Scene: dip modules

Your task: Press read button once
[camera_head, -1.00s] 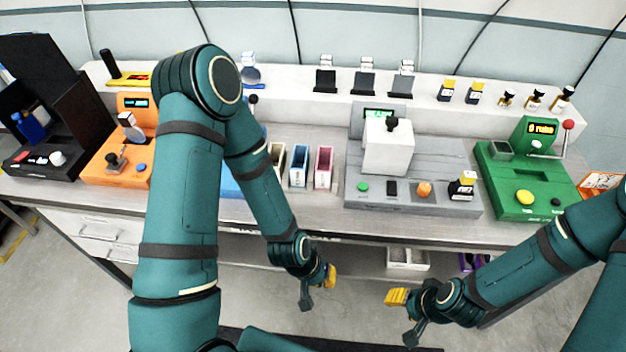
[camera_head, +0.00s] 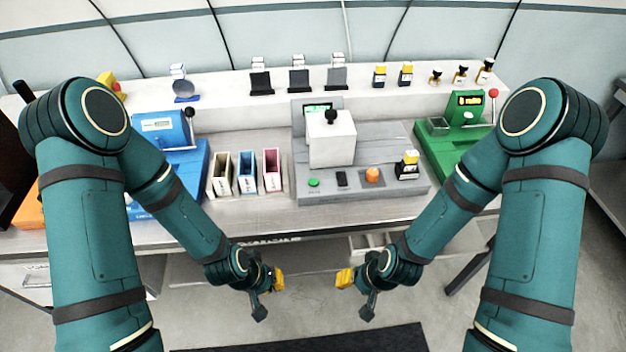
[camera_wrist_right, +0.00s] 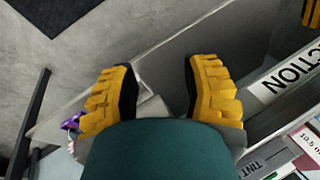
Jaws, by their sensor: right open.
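A grey machine (camera_head: 430,188) stands mid-bench with a green-lit screen (camera_head: 318,109) and a white block (camera_head: 333,150) topped by a black knob. On its front are a green button (camera_head: 313,182), a black switch (camera_head: 341,180) and an orange knob (camera_head: 372,175). I cannot read which control is marked read. My left gripper (camera_head: 278,279) hangs in front of and below the bench edge; its jaws are too small to judge. My right gripper (camera_head: 345,278) is beside it, also clear of the bench. In the right wrist view it is open and empty (camera_wrist_right: 160,85).
A blue machine (camera_head: 160,125) is partly behind my left arm. A green machine (camera_head: 431,150) with a red-balled lever is partly behind my right arm. Several small bins (camera_head: 246,172) stand left of the grey machine. Bottles and black stands line the back shelf (camera_head: 225,88).

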